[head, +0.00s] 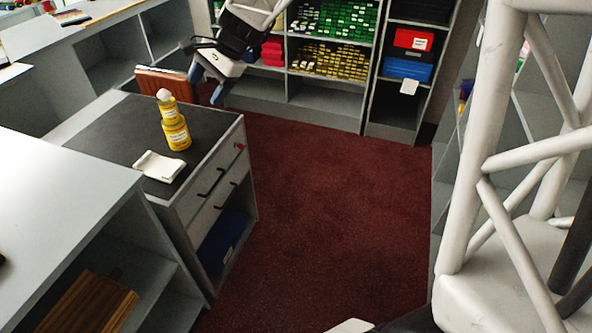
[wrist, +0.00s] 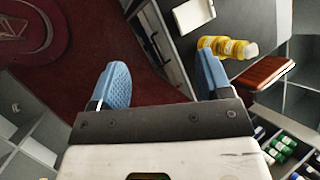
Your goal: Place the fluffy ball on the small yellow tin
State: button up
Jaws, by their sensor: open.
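A small yellow tin (head: 168,111) stands on top of a larger yellow tin (head: 177,136) on the dark counter top. The white fluffy ball (head: 163,94) sits on top of the small tin. In the wrist view the stacked tins (wrist: 222,46) and the pale ball (wrist: 251,50) show beside the right finger, which hides part of the counter. My gripper (head: 204,85) is open and empty, above and to the right of the ball, apart from it. Its blue fingers are spread in the wrist view (wrist: 160,63), with only floor and drawer fronts between them.
A white shallow dish (head: 160,166) lies in front of the tins. A reddish-brown box (head: 165,82) stands behind them, close to my gripper. Shelves with green and yellow goods (head: 335,40) line the back. The red carpet right of the counter is clear.

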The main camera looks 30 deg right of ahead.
jog(key=s+d+f+n+h, duration=0.1)
jog(key=s+d+n+h, duration=0.1)
jog(key=s, duration=0.8)
jog(key=s+d+n+h, duration=0.2)
jog(key=s+n, duration=0.3)
jog(key=s, duration=0.6)
jog(key=s+d+f+n+t+h, duration=0.1)
jog(key=s+d+n+h, duration=0.2)
jog(key=s, duration=0.8)
jog(key=shift+s+d+f+n, duration=0.2)
jog(key=shift+f+n, duration=0.15)
jog(key=shift+n, duration=0.15)
